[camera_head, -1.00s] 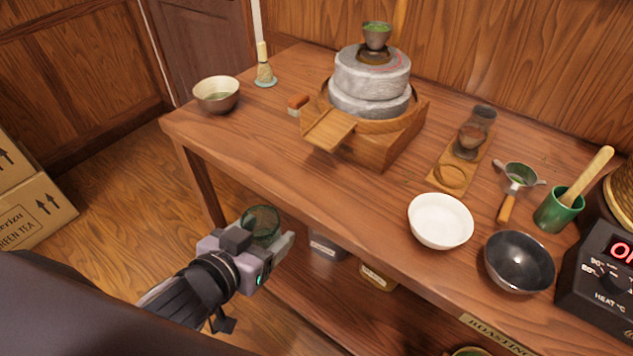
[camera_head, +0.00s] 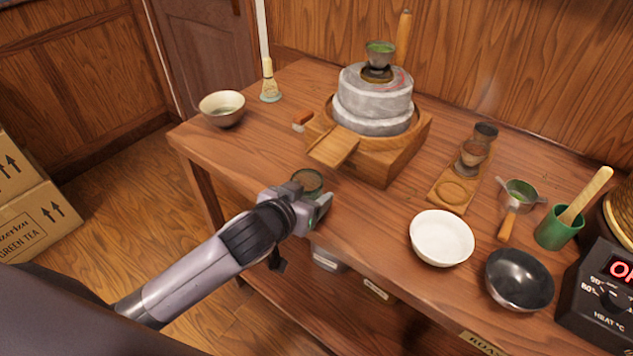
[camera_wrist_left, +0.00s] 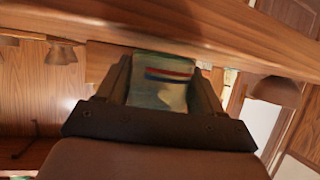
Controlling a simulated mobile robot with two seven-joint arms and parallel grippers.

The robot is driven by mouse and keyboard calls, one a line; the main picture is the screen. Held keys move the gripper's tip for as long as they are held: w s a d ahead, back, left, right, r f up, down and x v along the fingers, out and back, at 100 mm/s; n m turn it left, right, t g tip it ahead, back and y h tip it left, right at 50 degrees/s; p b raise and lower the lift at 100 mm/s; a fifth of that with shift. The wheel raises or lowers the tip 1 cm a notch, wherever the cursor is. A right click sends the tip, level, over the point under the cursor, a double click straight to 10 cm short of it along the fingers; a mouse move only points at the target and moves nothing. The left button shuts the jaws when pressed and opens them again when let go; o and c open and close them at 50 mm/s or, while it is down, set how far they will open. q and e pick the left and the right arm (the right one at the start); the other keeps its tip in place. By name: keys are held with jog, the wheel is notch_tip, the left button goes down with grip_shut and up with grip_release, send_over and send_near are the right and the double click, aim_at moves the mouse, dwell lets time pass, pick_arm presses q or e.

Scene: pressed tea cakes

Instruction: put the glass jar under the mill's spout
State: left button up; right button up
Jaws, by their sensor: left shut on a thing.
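The glass jar (camera_head: 308,180), greenish and see-through, is held by my left gripper (camera_head: 308,197). In the left wrist view the jar (camera_wrist_left: 160,92) sits between the two fingers, which close on its sides. In the head view it shows against the table's front edge, just below and left of the mill's wooden spout (camera_head: 333,148). The jar is apart from the spout; its exact height over the tabletop is hard to tell. The grey stone mill (camera_head: 372,103) stands on its wooden base at the back. My right gripper is out of view.
A tea bowl (camera_head: 222,108) and a whisk (camera_head: 269,88) stand left of the mill. A white bowl (camera_head: 441,238), a black bowl (camera_head: 519,280) and a wooden stand (camera_head: 452,191) are to the right. The tabletop (camera_head: 375,205) in front of the mill is clear.

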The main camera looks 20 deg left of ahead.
aim_at(313, 186)
pick_arm(q)
jog(key=w, duration=0.4)
jog(key=shift+d, duration=0.3)
jog(key=shift+f, duration=0.3)
jog(key=shift+f, duration=0.1)
jog(key=o, duration=1.1)
jog(key=v, duration=1.2)
jog(key=s+a+f+g, duration=0.1)
jog(key=s+f, duration=0.6)
jog(key=f, duration=0.3)
jog(key=s+a+f+g, duration=0.1)
jog(key=s+a+f, duration=0.1)
jog(key=s+f, duration=0.5)
notch_tip(313, 186, down, 3)
jog(key=shift+r+m+p, duration=0.1)
jog(key=shift+m+p, duration=0.2)
jog(key=shift+p, duration=0.1)
